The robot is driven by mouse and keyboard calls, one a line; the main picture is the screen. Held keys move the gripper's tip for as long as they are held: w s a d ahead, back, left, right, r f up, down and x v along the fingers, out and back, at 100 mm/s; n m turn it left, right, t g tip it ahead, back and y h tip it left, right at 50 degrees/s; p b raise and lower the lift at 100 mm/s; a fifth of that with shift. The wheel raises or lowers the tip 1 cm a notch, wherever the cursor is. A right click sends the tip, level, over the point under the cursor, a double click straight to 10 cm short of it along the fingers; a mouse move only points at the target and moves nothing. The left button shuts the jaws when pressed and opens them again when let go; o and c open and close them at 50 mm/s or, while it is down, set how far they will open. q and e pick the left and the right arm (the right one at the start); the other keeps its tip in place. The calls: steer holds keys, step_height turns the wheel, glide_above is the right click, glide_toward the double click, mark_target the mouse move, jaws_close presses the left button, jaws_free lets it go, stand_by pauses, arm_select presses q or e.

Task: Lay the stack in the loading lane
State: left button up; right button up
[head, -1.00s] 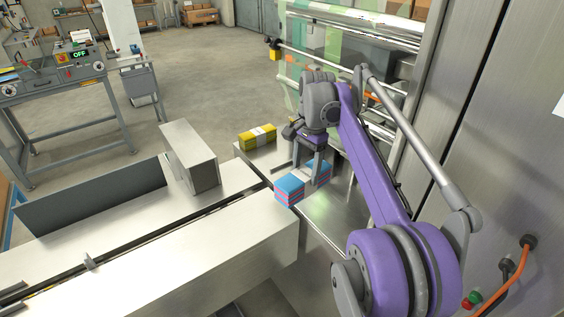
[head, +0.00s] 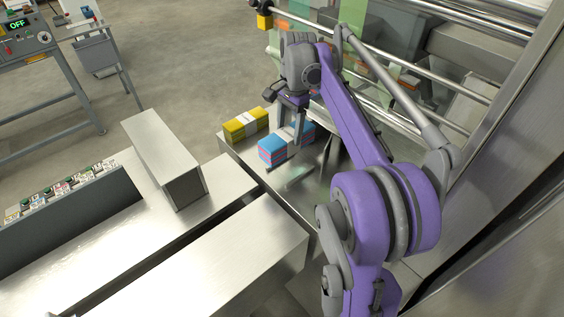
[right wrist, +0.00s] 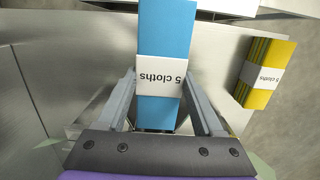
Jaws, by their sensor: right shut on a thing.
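The blue cloth stack (head: 272,151) has a white paper band reading "5 cloths", upside down in the right wrist view (right wrist: 160,75). My right gripper (head: 297,140) is shut on this stack, one finger on each side of it in the wrist view. It holds the stack over the steel table, with a dark reflection below it. A long metal bed (head: 110,285) with a narrow dark slot, apparently the loading lane, runs to the lower left of the stack. My left gripper is not in view.
A yellow banded stack (head: 246,124) lies just beyond the blue one on the steel table (head: 318,205). A tall metal box (head: 160,155) stands on the bed. Rollers and film (head: 410,50) are behind my right arm. A grey panel (head: 70,215) is at the left.

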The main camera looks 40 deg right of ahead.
steer(key=shift+f, duration=5)
steer(key=shift+f, duration=0.2)
steer(key=o, duration=1.4)
steer(key=shift+c, duration=0.2)
steer(key=shift+r, duration=0.1)
